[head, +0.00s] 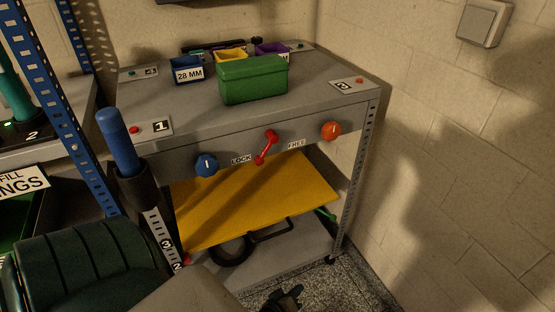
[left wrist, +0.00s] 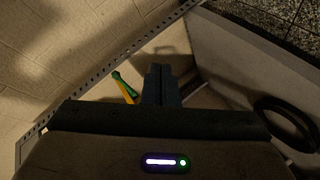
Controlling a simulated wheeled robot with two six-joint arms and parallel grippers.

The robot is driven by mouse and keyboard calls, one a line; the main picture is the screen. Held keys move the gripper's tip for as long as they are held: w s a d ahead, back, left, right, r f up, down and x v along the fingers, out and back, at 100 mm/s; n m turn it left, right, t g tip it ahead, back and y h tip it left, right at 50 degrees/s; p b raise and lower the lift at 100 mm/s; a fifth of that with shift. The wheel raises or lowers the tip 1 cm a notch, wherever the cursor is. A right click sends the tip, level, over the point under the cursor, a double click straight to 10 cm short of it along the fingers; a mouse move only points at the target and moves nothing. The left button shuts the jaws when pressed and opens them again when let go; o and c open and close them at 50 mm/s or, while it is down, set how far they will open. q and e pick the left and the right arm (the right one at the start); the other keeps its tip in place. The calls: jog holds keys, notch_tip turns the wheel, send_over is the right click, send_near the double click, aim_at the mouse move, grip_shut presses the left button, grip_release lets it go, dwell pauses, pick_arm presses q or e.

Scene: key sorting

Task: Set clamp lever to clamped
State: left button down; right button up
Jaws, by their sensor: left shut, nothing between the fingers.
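The red clamp lever (head: 266,147) is on the front face of the grey bench (head: 200,125). It lies between a LOCK label (head: 241,159) on its left and a FREE label (head: 296,145) on its right. It is tilted, its upper end leaning a little right and its lower end left. My left gripper (head: 285,298) is low at the bottom edge of the head view, well below and apart from the lever. Its fingers (left wrist: 162,85) are together and empty in the left wrist view, where the lever does not show. My right gripper is not in view.
A blue knob (head: 206,166) and an orange knob (head: 331,131) flank the lever. A yellow panel (head: 255,200) slopes below it. A green box (head: 253,80) stands on the bench. A blue-handled post (head: 117,140) rises at left. A black ring (head: 231,250) lies on the lower shelf.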

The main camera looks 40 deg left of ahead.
pick_arm(q)
jog(key=s+f+m+g+h+p, duration=0.1)
jog(key=s+f+m+g+p, duration=0.4)
jog(key=s, duration=0.4)
jog(key=shift+d+f+m+h+p, duration=0.3)
jog(key=shift+f+m+p, duration=0.15)
jog(key=shift+p, duration=0.7)
